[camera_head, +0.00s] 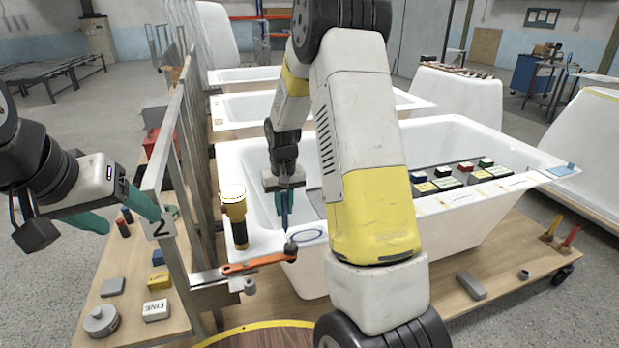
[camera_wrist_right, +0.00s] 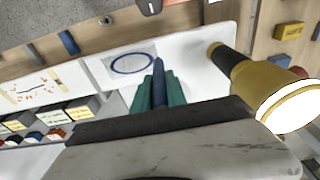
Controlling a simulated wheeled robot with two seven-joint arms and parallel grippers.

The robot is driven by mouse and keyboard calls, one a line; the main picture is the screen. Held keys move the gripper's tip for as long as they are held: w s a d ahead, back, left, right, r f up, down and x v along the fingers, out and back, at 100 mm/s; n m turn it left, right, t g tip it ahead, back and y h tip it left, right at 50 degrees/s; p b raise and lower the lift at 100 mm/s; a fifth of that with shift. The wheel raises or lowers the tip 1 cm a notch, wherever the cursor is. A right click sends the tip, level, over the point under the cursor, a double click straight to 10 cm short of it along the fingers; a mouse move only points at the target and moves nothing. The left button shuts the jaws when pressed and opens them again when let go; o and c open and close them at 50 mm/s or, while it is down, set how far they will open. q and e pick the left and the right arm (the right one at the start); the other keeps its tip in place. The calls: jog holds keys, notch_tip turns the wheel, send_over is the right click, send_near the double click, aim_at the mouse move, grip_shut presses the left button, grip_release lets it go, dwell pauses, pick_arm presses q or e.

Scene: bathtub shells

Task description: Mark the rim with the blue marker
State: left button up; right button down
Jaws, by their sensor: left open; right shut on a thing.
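The white bathtub rim (camera_head: 262,243) runs along the near side of the tub in the head view. A blue oval outline (camera_head: 308,236) lies on a pale patch of the rim; it also shows in the right wrist view (camera_wrist_right: 132,63). My right gripper (camera_head: 284,206) has its green fingers shut on the blue marker (camera_wrist_right: 159,84), which points down at the rim. The marker's tip is close to the oval's edge; I cannot tell if it touches. My left gripper (camera_head: 122,214) is open and empty, off to the left beyond the metal rail.
A lit yellow flashlight (camera_head: 233,205) stands on the rim corner, just left of the marker. An orange clamp (camera_head: 260,265) sits at the rim's front edge. Several labelled blocks (camera_head: 445,182) rest on the tub's right side.

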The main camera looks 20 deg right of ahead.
aim_at(283, 193)
jog(key=shift+r, duration=1.85)
